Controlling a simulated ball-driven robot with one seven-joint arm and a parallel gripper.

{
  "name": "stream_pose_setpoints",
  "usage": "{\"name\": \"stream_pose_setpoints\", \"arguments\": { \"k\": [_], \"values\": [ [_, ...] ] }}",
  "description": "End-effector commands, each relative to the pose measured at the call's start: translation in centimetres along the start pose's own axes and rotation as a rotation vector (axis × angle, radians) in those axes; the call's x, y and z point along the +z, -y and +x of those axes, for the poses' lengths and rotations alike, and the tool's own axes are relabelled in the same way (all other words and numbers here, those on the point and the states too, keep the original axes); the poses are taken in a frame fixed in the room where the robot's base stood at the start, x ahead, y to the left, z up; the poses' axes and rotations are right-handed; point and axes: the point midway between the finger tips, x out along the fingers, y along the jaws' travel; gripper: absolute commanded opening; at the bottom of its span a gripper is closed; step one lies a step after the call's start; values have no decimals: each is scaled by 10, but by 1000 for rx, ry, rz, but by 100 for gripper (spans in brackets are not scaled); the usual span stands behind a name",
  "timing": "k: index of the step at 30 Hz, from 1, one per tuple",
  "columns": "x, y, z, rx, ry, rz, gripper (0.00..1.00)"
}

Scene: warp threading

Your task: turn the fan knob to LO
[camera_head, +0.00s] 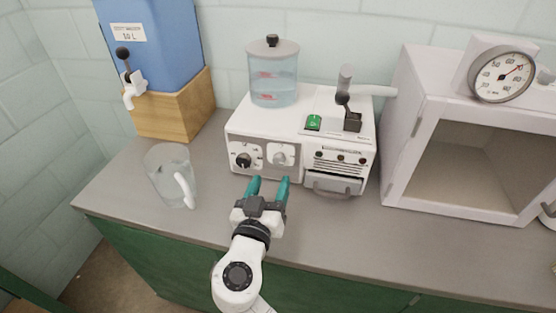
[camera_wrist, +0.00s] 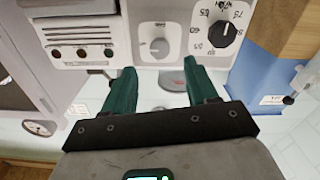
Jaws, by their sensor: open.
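The white machine (camera_head: 300,122) on the counter has two dials on its front. The right one is a grey knob (camera_head: 279,159) on a pale plate, which I take for the fan knob; its label is too small to read. It also shows in the wrist view (camera_wrist: 159,46), where its setting is unclear. The left one is a black knob (camera_head: 243,160) on a numbered scale (camera_wrist: 221,34). My gripper (camera_head: 268,182) is open and empty in front of the dials. In the wrist view its green fingers (camera_wrist: 160,68) are apart, with the grey knob ahead between them, untouched.
A glass pitcher (camera_head: 170,177) stands on the counter at left, below a blue water tank (camera_head: 160,45) on a wooden block. A small drawer (camera_head: 332,184) sticks out at the machine's lower right. A white open-fronted cabinet (camera_head: 405,135) stands at right. The front counter is clear.

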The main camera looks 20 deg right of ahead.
Motion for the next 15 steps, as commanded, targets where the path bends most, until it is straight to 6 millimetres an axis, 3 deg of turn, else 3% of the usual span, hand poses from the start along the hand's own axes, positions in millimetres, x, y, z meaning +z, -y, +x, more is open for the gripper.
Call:
{"name": "stream_pose_setpoints", "arguments": {
  "k": [7, 15],
  "values": [
    [-2, -1, 46, 2, 2, 0, 58],
    [0, 0, 70, 0, 1, 0, 58]
  ]
}}
